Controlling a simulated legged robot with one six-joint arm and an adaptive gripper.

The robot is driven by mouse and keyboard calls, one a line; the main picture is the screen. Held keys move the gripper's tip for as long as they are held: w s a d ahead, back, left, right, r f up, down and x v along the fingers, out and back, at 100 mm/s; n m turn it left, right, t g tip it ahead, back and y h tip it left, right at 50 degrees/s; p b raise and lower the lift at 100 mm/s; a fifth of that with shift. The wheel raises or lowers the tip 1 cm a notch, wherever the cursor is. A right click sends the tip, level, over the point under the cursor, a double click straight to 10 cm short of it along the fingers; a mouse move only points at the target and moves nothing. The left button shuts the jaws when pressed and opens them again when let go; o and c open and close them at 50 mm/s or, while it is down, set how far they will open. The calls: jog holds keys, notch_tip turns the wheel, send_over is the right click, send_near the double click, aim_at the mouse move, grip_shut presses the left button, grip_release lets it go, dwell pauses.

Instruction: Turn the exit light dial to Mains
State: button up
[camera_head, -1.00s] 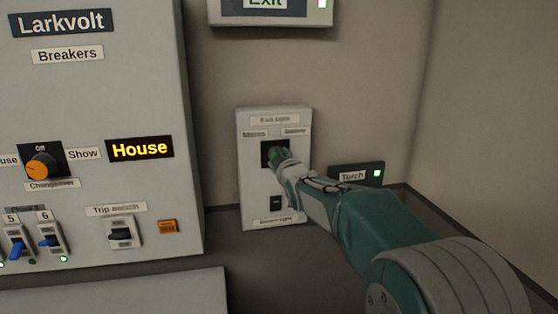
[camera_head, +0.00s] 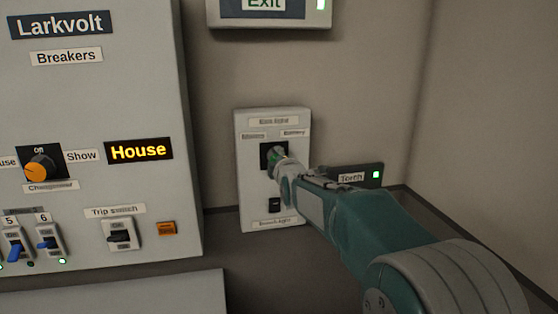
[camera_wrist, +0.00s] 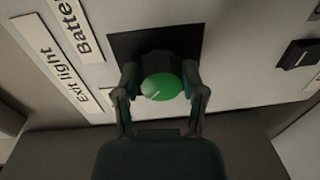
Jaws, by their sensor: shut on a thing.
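The exit light dial (camera_wrist: 162,87) is a round green knob with a pale pointer line, set on a black square plate (camera_wrist: 185,41). In the wrist view my gripper (camera_wrist: 160,92) has a finger on each side of the knob and is shut on it. In the head view my gripper (camera_head: 279,160) covers most of the dial on the white wall box (camera_head: 247,205). The Mains label (camera_head: 253,136) is at the dial's upper left and the Battery label (camera_head: 294,133) at its upper right. Which label the pointer faces cannot be told.
A black rocker switch (camera_head: 274,204) sits below the dial on the same box. A Torch unit (camera_head: 352,178) with a green light is close to my arm on the right. The grey breaker panel (camera_head: 190,190) stands at the left. The lit Exit sign (camera_head: 268,8) is above.

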jog(key=shift+a+f+n, duration=0.1)
jog(key=shift+f+n, duration=0.05)
jog(key=shift+n, duration=0.15)
jog(key=o, duration=1.2)
jog(key=shift+a, duration=0.1)
jog(key=shift+c, duration=0.2)
jog(key=shift+a, duration=0.1)
jog(key=v, duration=1.1)
jog(key=shift+s, duration=0.45)
